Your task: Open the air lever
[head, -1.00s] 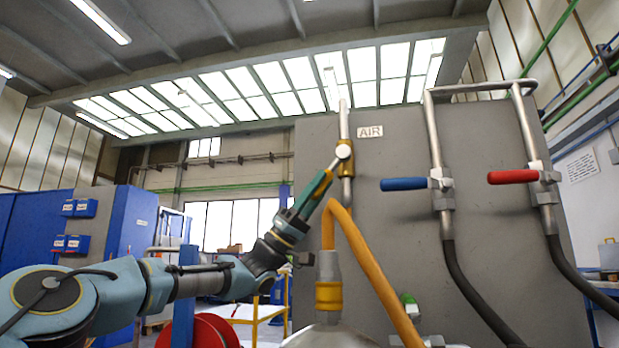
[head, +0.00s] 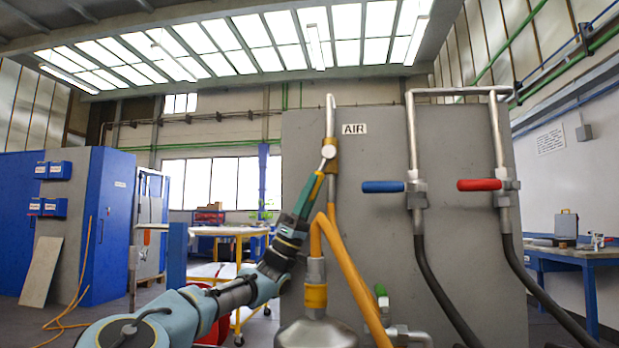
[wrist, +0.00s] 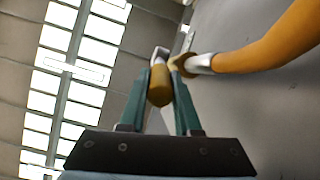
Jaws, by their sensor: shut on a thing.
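The air lever is on the upright pipe left of the AIR sign (head: 354,129) in the head view. Its round pale valve hub (head: 329,152) shows above my gripper (head: 317,184). My gripper comes up from the lower left and is shut on the lever's yellow handle. In the wrist view, the yellow handle (wrist: 159,86) sits between the two green fingers of my gripper (wrist: 166,80). The handle points down and slightly left from the hub. Much of it is hidden by the fingers in the head view.
A thick orange hose (head: 352,270) hangs close to the right of my gripper, above a metal vessel (head: 318,334). A blue lever (head: 383,187) and a red lever (head: 479,184) stand farther right on the grey panel (head: 460,130). Open floor lies at left.

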